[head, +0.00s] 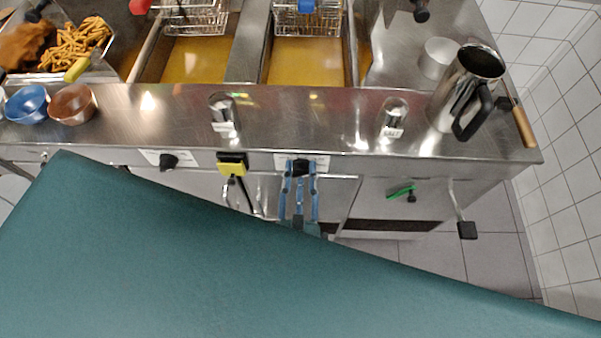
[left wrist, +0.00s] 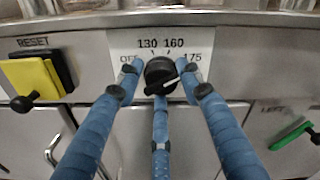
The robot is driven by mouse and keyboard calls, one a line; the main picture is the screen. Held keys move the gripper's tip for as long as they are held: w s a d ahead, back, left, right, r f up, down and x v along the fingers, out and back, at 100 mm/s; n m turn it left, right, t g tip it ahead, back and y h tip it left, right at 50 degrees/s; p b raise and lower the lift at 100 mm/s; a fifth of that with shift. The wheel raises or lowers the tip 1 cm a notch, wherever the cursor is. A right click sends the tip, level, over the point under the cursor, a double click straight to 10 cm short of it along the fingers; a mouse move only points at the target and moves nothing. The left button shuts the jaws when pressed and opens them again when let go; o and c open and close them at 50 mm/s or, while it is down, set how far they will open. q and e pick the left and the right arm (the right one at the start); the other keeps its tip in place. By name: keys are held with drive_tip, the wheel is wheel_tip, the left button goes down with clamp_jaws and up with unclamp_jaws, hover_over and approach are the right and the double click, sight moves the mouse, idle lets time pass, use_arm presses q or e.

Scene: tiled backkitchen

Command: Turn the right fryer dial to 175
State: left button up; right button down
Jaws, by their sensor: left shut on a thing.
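The right fryer dial (head: 300,167) is a black knob on a white plate on the fryer front, below the counter edge. In the left wrist view the dial (left wrist: 161,76) has OFF, 130, 160 and 175 printed around it. Its white pointer line slants right and slightly up, towards the 175 side. My left gripper (head: 300,172) has blue fingers with dark tips. It is shut on the dial, with a fingertip at either side and a third finger below, as the left wrist view (left wrist: 162,72) shows. My right gripper is not in view.
Left of the dial are a yellow reset switch (head: 232,165) and another black dial (head: 169,161). A green handle (head: 401,191) is to the right. Above, the counter holds two shakers, a steel jug (head: 466,88) and bowls, with oil vats behind.

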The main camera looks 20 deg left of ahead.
use_arm(q)
drive_tip(key=shift+w+a+r, duration=0.15)
drive_tip(key=shift+w+r, duration=0.1)
drive_tip(key=shift+r, duration=0.2)
drive_tip(key=o, duration=1.1)
drive_tip(key=shift+s+f, duration=0.1)
drive_tip(key=shift+f, duration=0.05)
drive_tip(key=shift+s+d+f, duration=0.15)
drive_tip(key=shift+s+d, duration=0.1)
drive_tip(key=shift+s, duration=0.25)
drive_tip(key=v, duration=1.1)
